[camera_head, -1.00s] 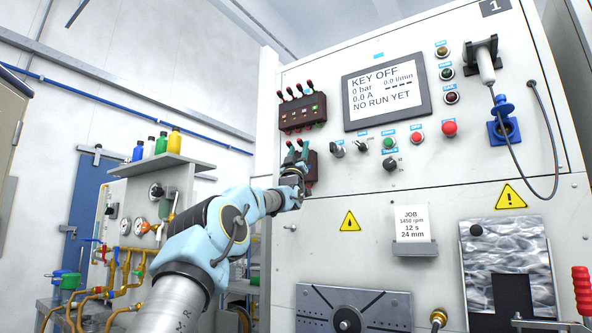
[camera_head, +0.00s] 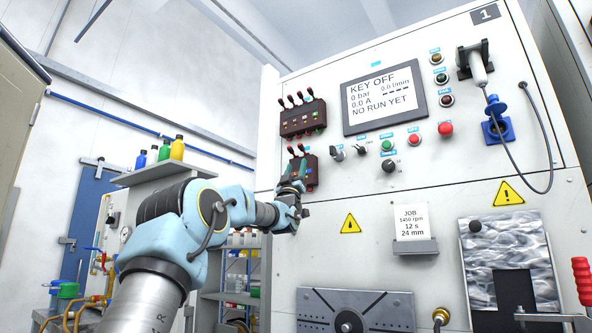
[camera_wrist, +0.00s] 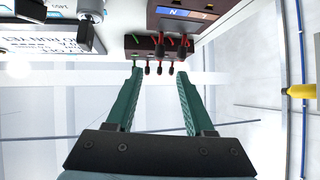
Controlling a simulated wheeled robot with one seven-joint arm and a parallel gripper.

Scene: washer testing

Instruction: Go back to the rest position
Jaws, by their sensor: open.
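My gripper (camera_head: 292,183) is in front of the control panel (camera_head: 345,186), just below the lower switch block (camera_head: 303,165). In the wrist view its two green fingers (camera_wrist: 159,98) stand apart with nothing between them. The lower switch block (camera_wrist: 181,17) and the upper switch block (camera_wrist: 160,47), with red-tipped levers, lie beyond the fingertips in that view. The upper switch block (camera_head: 303,119) is also on the panel in the head view. I cannot tell whether the gripper touches the panel.
The screen (camera_head: 384,98) reads KEY OFF and NO RUN YET. Knobs and a red button (camera_head: 445,129) sit below it. A job card (camera_head: 411,222) is on a holder. A shelf (camera_head: 165,173) with bottles stands at the left. A corded plug (camera_head: 478,68) hangs at the upper right.

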